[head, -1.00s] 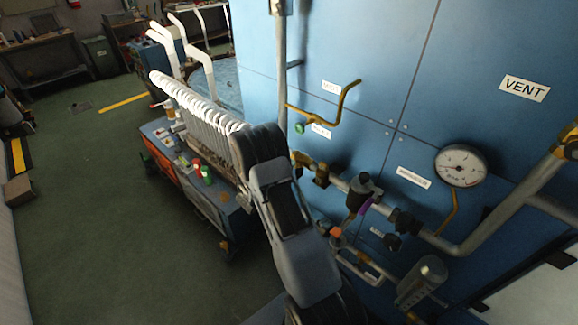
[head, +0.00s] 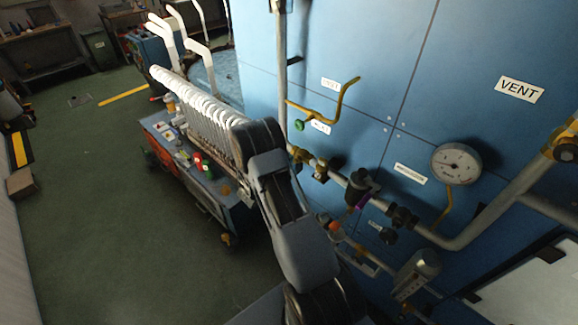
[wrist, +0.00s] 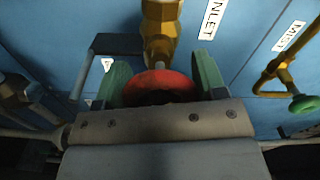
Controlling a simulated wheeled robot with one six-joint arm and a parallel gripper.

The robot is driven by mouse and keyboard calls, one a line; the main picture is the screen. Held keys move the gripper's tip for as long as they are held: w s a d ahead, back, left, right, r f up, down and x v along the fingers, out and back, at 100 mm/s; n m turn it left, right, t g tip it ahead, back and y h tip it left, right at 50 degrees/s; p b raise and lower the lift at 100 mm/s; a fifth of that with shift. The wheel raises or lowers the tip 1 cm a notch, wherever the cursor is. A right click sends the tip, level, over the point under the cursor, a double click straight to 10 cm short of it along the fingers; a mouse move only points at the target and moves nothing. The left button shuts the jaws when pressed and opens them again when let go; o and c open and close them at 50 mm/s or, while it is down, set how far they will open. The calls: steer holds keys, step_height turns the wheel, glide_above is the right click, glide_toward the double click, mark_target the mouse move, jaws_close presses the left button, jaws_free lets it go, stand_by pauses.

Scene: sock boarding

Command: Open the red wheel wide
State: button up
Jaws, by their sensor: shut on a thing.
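The red wheel (wrist: 155,84) shows in the wrist view as a red rim below a brass valve body (wrist: 162,30). My gripper (wrist: 163,76) has its two green-padded fingers on either side of the wheel and is shut on it. The near part of the wheel is hidden by the dark body of my gripper. In the head view my own arm covers the wheel and the gripper, so neither shows there. How far the wheel is turned cannot be told.
An INLET label (wrist: 212,20) is beside the brass valve. A yellow pipe with a green knob (head: 299,125) is on the blue panel (head: 370,60). A pressure gauge (head: 456,164) and pipes are at right. A cart (head: 215,185) with white sock forms (head: 195,100) stands left of my arm.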

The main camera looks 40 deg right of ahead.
steer(key=o, duration=0.9)
steer(key=a+b, duration=0.1)
steer(key=a, duration=0.3)
steer(key=s+a+b, duration=0.1)
steer(key=a, duration=0.4)
steer(key=s+a+b, duration=0.1)
steer(key=a, duration=0.3)
steer(key=shift+s+a, duration=0.2)
steer(key=shift+a, duration=0.15)
